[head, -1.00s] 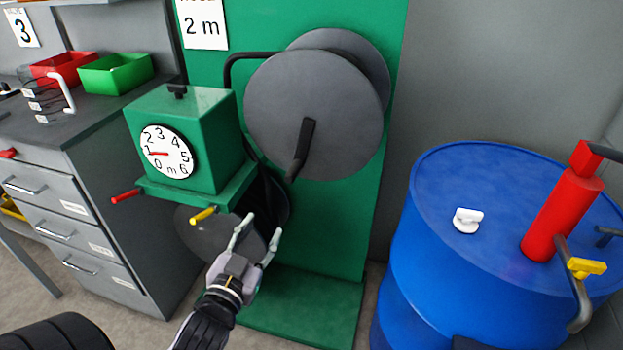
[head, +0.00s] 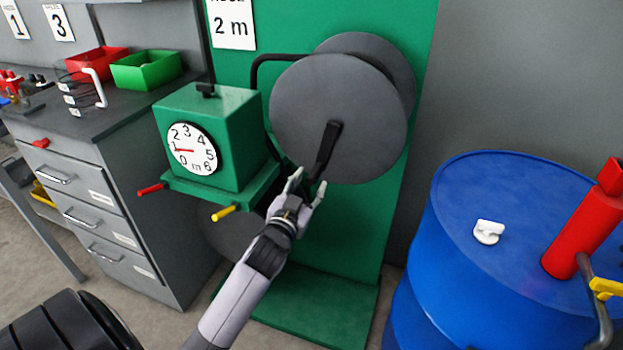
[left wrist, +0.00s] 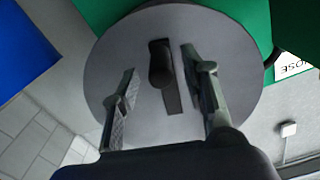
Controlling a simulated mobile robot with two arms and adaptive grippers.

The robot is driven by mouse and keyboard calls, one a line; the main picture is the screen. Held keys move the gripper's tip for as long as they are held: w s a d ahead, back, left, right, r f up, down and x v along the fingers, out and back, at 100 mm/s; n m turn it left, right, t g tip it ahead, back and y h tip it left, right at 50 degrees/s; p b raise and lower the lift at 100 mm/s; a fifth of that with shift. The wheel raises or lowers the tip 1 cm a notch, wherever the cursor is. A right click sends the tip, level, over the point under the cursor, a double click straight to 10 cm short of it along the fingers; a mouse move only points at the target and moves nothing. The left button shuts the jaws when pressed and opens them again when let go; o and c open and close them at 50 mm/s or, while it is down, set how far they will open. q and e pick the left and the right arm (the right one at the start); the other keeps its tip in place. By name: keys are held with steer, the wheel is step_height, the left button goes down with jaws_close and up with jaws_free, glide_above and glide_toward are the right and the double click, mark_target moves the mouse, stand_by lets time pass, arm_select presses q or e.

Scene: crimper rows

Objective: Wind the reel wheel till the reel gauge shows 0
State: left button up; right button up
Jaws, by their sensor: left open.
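The reel wheel is a large grey disc (head: 300,115) on a green stand, with a second disc behind it. A black crank handle (head: 326,150) sticks out from its face and hangs down. The reel gauge (head: 193,148) is a white dial on a green box; its red needle points left, at about 1. In the left wrist view the handle (left wrist: 161,66) stands between the open fingers (left wrist: 159,64), with gaps on both sides, in front of the disc (left wrist: 228,75). My right gripper is out of view.
Below the gauge box a red lever (head: 151,189) and a yellow lever (head: 226,212) stick out near my left arm. A blue drum (head: 480,235) with a red pump (head: 583,225) stands right. A drawer cabinet (head: 150,240) stands left. The green stand has a sign (head: 232,24) reading 2 m.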

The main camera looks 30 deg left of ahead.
arm_select(q)
steer(key=shift+x, duration=1.05)
steer(key=shift+c, duration=0.5)
jaws_close()
